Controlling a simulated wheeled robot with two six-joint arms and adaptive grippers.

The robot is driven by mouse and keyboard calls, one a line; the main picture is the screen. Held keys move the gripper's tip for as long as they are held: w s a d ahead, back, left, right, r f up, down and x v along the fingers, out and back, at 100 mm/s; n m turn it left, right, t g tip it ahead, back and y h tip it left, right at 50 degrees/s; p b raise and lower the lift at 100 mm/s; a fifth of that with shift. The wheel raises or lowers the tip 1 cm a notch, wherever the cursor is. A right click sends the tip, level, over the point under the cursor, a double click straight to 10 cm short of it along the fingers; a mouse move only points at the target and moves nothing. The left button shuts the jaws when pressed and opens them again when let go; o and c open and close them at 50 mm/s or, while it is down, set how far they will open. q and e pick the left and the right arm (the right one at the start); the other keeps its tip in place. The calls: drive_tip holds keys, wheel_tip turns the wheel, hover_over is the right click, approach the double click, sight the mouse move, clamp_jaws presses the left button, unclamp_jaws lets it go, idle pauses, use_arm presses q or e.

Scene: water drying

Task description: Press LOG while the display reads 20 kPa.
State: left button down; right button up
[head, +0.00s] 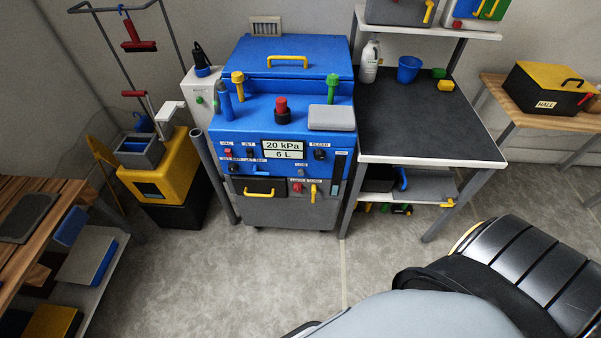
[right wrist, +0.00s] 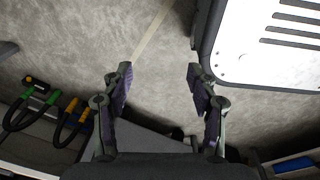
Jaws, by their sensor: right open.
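The blue machine (head: 245,148) stands upright at the centre of the head view. Its front display (head: 284,149) reads 20 kPa on the top line and 6 L below. A small label under the display seems to read LOG, with a small button (head: 301,174) by it; the lettering is too small to be sure. My right gripper (right wrist: 159,78) is open and empty in the right wrist view, with bare floor between its fingers. Neither gripper shows in the head view, so the right one's distance from the panel cannot be told. My left gripper is not in view.
A black-topped bench (head: 415,125) stands close against the machine's right side. A yellow bucket cart (head: 165,175) is at its left. A grey pipe (head: 213,178) rises beside the machine's left front. The grey floor (head: 290,265) before the machine is clear.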

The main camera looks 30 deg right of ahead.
idle(0.3)
clamp_jaws()
idle(0.3)
idle(1.2)
